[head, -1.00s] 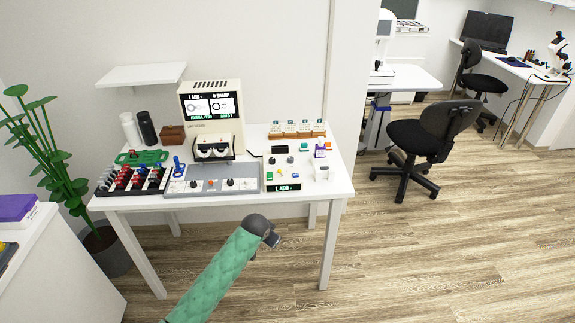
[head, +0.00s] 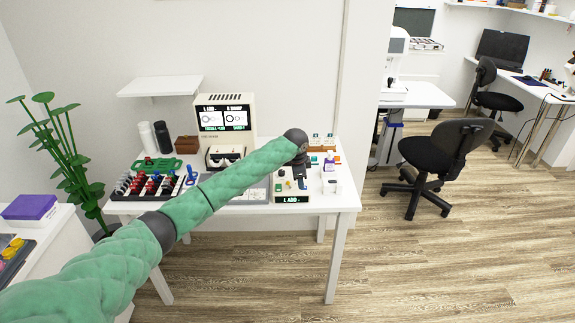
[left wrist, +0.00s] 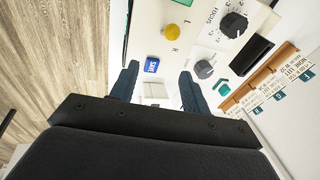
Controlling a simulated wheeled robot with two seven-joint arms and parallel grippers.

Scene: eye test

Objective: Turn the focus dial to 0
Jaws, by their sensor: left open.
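The focus dial (left wrist: 233,25), a black knob with a printed scale and the word FOCUS beside it, is at the top right of the left wrist view. Its setting is too small to read. My left gripper (left wrist: 159,82) is open and empty, with the dial ahead of its fingers and to the right, apart from them. In the head view my left gripper (head: 300,178) is over the control panel (head: 279,188) at the table's right side and hides the dial.
Near the dial are a smaller dark knob (left wrist: 203,69), a yellow knob (left wrist: 171,32) and a blue button (left wrist: 151,65). A wooden card rack (left wrist: 262,78) stands at the panel's back. The screen device (head: 226,117) stands left on the white table (head: 345,200).

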